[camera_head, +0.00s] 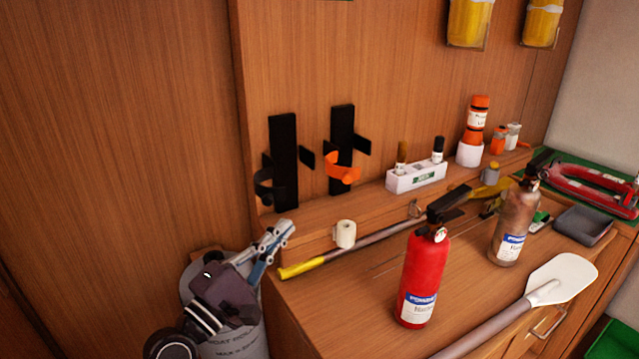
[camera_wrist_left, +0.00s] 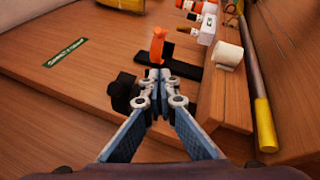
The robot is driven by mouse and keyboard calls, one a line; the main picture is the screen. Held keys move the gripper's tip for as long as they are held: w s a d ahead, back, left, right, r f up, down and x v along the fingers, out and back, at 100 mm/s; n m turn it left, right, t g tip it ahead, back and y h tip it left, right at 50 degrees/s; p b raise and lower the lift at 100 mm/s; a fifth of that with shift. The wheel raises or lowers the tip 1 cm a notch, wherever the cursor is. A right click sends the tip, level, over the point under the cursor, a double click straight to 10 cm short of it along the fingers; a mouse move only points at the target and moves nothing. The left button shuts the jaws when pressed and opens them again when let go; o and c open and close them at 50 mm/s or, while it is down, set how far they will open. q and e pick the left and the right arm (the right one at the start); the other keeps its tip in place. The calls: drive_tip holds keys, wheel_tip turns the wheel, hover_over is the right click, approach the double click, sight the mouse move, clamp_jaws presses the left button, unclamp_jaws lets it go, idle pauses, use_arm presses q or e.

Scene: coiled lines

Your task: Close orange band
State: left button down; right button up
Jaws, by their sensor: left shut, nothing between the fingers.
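The orange band (camera_head: 341,168) is a curved strap on the right one of two black upright brackets (camera_head: 342,135) on the wooden back panel. It stands out from the bracket; whether its end is fastened cannot be told. It also shows in the left wrist view (camera_wrist_left: 157,46), beyond the fingertips. A black band (camera_head: 268,186) is on the left bracket (camera_head: 284,160). My left gripper (camera_head: 287,228) is low and left of the brackets, apart from the orange band. In the left wrist view its fingertips (camera_wrist_left: 161,76) are together and empty. My right gripper is not in view.
A white roll (camera_head: 345,234) and a yellow-ended pole (camera_head: 300,268) lie on the bench near my left gripper. A red extinguisher (camera_head: 423,275) and a worn one (camera_head: 512,225) stand to the right. A white box (camera_head: 416,178) holds bottles on the ledge.

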use_arm(q)
wheel_tip(320, 180, up, 2)
drive_tip(key=w+d+p, duration=0.1)
drive_tip(key=w+d, duration=0.2)
drive_tip(key=p, duration=0.1)
approach(343, 174)
drive_tip(key=w, duration=0.3)
drive_tip(key=shift+w+d+r+p, duration=0.1)
drive_tip(key=shift+d+r+p, duration=0.2)
drive_tip(key=shift+d+p, duration=0.25)
drive_tip(key=shift+w+d+r+p, duration=0.1)
drive_tip(key=shift+d+r+p, duration=0.15)
drive_tip(key=shift+d+p, duration=0.25)
drive_tip(key=shift+d, duration=0.3)
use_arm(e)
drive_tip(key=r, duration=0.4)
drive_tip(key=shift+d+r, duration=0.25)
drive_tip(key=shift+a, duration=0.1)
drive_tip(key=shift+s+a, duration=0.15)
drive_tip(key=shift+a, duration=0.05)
